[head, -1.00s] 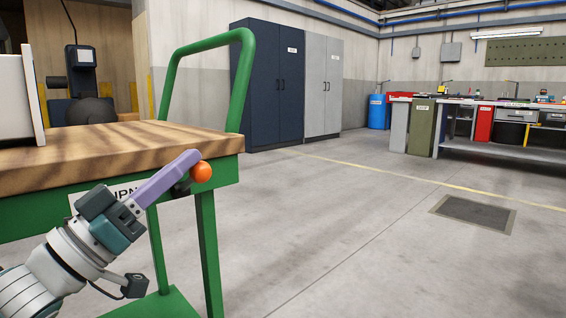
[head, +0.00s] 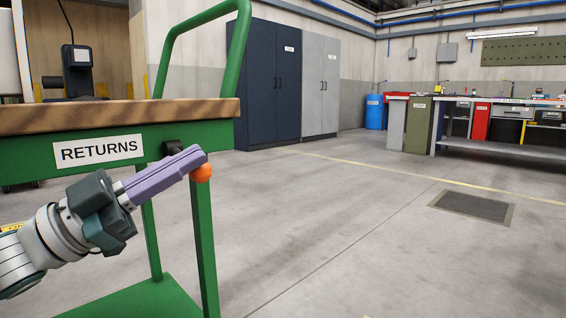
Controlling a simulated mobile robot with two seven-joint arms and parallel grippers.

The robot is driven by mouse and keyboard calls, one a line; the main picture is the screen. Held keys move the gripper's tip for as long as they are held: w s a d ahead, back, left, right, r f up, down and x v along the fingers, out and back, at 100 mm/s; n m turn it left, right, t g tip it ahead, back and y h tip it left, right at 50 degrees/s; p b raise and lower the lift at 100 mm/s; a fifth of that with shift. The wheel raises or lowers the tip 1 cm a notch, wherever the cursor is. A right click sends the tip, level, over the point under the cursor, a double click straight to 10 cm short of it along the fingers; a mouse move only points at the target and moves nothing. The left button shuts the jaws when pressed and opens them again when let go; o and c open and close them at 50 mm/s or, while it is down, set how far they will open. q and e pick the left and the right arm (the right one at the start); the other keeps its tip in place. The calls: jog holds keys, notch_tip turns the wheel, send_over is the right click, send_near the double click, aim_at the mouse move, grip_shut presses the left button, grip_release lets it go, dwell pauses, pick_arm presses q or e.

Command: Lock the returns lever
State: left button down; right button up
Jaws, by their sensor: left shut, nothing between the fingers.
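The green returns cart (head: 228,136) stands at the left with a wooden top and a white RETURNS label (head: 98,150) on its side. The lever shows as an orange ball knob (head: 202,173) at the cart's front right corner, with a dark mount (head: 173,146) to its left. My left gripper (head: 203,157) comes in from the left, its purple fingers shut and empty. The fingertips are just above the knob and overlap its top in the picture; I cannot tell whether they touch. The lever's arm is hidden behind the fingers. My right gripper is not in view.
The cart's green push handle (head: 237,55) rises at its far end, and a green lower shelf (head: 150,298) sits near the floor. Dark and grey cabinets (head: 272,85) stand behind. The concrete floor to the right is clear, with a floor grate (head: 473,207).

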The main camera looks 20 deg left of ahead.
aim_at(200, 181)
pick_arm(q)
jog(key=f+m+b, duration=0.1)
jog(key=f+m+g+b, duration=0.1)
jog(key=m, duration=0.1)
jog(key=f+m+g+h+b, duration=0.1)
jog(key=shift+w+a+f+m, duration=0.15)
jog(key=shift+a+m, duration=0.1)
jog(key=shift+m, duration=0.15)
jog(key=shift+w+a+f+m+g+b, duration=0.1)
jog(key=shift+a+f+m+g+b, duration=0.1)
jog(key=shift+f+m+g+b, duration=0.4)
jog(key=shift+a+f+m+g+b, duration=0.15)
jog(key=shift+m+b, duration=0.25)
jog(key=shift+m, duration=0.4)
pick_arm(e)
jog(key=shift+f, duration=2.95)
pick_arm(q)
jog(key=shift+g, duration=0.25)
jog(key=shift+r, duration=0.15)
